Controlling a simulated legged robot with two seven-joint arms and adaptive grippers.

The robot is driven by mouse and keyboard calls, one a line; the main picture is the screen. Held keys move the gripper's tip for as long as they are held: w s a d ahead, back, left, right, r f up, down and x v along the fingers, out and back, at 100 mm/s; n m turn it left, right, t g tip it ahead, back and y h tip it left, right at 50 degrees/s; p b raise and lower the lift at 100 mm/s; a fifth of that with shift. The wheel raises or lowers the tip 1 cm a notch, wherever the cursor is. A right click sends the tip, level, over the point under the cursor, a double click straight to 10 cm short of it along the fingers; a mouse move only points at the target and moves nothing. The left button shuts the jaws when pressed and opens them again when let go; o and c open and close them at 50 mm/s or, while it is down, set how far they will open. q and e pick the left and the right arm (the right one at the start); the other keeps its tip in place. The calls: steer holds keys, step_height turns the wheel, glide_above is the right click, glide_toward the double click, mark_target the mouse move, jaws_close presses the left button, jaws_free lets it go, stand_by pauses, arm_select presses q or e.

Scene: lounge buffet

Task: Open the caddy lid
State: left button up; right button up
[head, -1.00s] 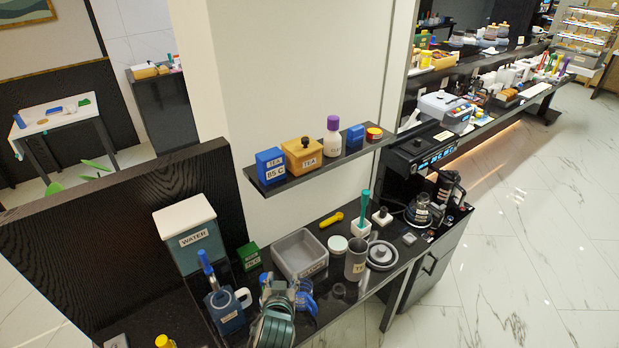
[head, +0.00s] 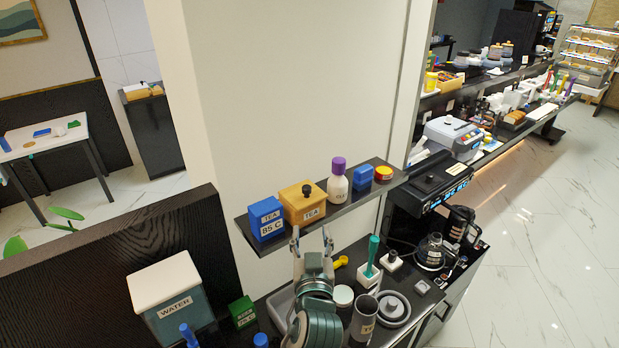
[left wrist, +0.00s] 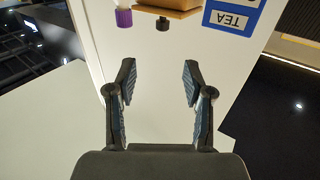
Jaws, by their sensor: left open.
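The tea caddy (head: 302,207) is an orange-tan box with a TEA label. It stands on the dark wall shelf, and its lid with a black knob (head: 307,190) sits on top. My left gripper (head: 311,246) is open and empty, its fingers pointing up, below and in front of the caddy and apart from it. In the left wrist view the picture is upside down. The caddy (left wrist: 170,5) and knob (left wrist: 162,23) show at the top edge, beyond the open left gripper (left wrist: 158,75). My right gripper is not in view.
On the shelf (head: 345,208), a blue TEA box (head: 266,218) stands left of the caddy. A purple-capped bottle (head: 338,182), a blue box (head: 363,177) and a red-yellow tin (head: 383,174) stand right. The counter below holds a white-lidded WATER box (head: 172,297) and a grey lid (head: 393,308).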

arm_select(q)
steer(key=p, duration=0.1)
glide_toward(309, 190)
steer(key=w+p, duration=0.1)
steer(key=w, duration=0.9)
steer(key=shift+a+p, duration=0.15)
steer(key=shift+p, duration=0.25)
steer(key=shift+w+a+f, duration=0.15)
steer(key=shift+w+a, duration=0.2)
steer(key=shift+w, duration=0.2)
steer(key=shift+a, duration=0.1)
steer(key=shift+d, duration=0.25)
jaws_close()
